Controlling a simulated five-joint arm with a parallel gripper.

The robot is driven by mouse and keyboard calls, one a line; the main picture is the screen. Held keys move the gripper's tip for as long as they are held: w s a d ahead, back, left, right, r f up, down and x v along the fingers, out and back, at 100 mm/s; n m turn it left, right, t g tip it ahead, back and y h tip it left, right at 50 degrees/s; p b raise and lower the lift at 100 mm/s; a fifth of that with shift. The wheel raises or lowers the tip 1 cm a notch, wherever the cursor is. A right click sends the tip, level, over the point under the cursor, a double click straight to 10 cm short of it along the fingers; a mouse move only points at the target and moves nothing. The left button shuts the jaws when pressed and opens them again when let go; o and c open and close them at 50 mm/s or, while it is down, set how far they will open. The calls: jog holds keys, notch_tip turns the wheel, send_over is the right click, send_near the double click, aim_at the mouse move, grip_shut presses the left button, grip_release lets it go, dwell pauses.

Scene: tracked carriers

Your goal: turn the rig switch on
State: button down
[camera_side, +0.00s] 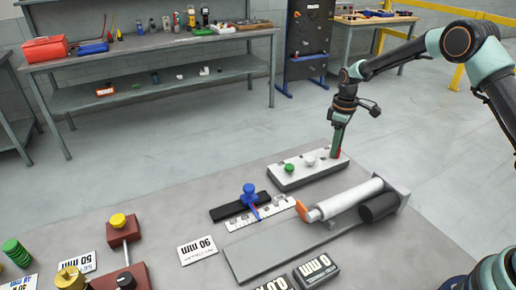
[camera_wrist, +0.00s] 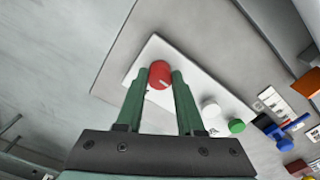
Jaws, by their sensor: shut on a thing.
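A white switch box (camera_side: 300,172) lies on the table, with a green knob (camera_side: 289,168), a white knob (camera_side: 310,161) and a red knob (camera_side: 338,155) in a row. My gripper (camera_side: 336,148) points down at the box's right end, with its fingers at the red knob. In the wrist view my gripper (camera_wrist: 159,80) has its two green fingers on either side of the red knob (camera_wrist: 160,74), shut on it. The white knob (camera_wrist: 210,109) and the green knob (camera_wrist: 236,126) stand clear of the fingers. I cannot tell which of them is the rig switch.
In front of the box lie a grey plate (camera_side: 275,250) with a white cylinder (camera_side: 347,199), a blue-knobbed slider (camera_side: 250,191) on a scale, and number cards (camera_side: 197,248). Yellow-knobbed red parts (camera_side: 121,230) stand front left. A workbench (camera_side: 150,48) stands behind.

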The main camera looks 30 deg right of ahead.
jog(key=shift+w+r+n, duration=0.1)
jog(key=shift+r+n, duration=0.05)
jog(key=shift+n, duration=0.25)
jog(key=c, duration=0.5)
grip_release()
notch_tip(320, 180, up, 12)
dwell(0.3)
